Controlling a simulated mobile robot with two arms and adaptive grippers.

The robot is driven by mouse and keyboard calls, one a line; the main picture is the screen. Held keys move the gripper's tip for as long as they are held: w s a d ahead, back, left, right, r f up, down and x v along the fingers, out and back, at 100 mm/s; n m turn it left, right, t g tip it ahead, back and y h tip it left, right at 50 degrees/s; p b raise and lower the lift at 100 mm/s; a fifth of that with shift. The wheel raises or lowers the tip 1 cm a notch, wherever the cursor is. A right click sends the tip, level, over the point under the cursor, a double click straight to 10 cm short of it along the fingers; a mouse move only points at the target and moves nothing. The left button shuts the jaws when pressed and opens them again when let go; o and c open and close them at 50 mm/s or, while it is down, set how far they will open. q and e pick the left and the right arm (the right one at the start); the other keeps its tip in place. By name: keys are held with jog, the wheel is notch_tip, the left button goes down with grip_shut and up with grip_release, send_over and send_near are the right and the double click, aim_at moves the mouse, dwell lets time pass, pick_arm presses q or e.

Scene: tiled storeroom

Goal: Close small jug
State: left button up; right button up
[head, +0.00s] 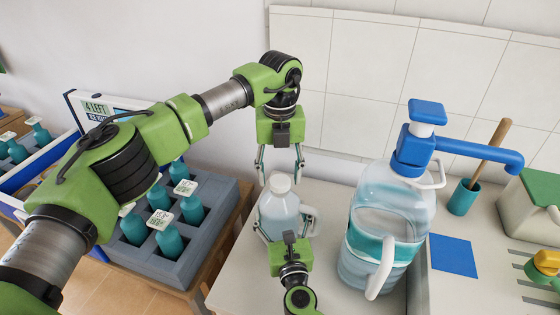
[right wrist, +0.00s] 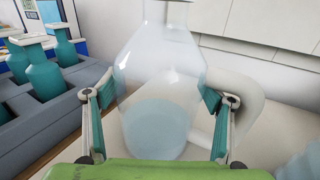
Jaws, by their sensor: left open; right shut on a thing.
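The small jug (head: 278,212) is translucent with a side handle and stands upright on the light counter, with a whitish cap or top (head: 280,184) at its neck. My right gripper (head: 284,232) is shut around the jug's body from the front; its fingers (right wrist: 155,110) show on both sides of the jug (right wrist: 160,75) in the right wrist view, where the jug's top is cut off. My left gripper (head: 280,165) is open, pointing down just above the jug's top, its fingers on either side. Whether the cap is fully seated cannot be told.
A large water jug (head: 385,225) with a blue pump (head: 415,150) stands to the right. A grey crate (head: 190,255) with several teal bottles is at the left. A teal cup (head: 463,197) with a wooden handle and a blue mat (head: 453,255) lie further right. A tiled wall is behind.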

pick_arm(q)
jog(key=shift+f, duration=0.55)
jog(key=c, duration=1.2)
jog(key=m, duration=0.6)
jog(key=shift+m, duration=0.4)
jog(key=m, duration=0.4)
jog(key=shift+m, duration=0.4)
jog(key=o, duration=1.3)
jog(key=shift+c, duration=0.2)
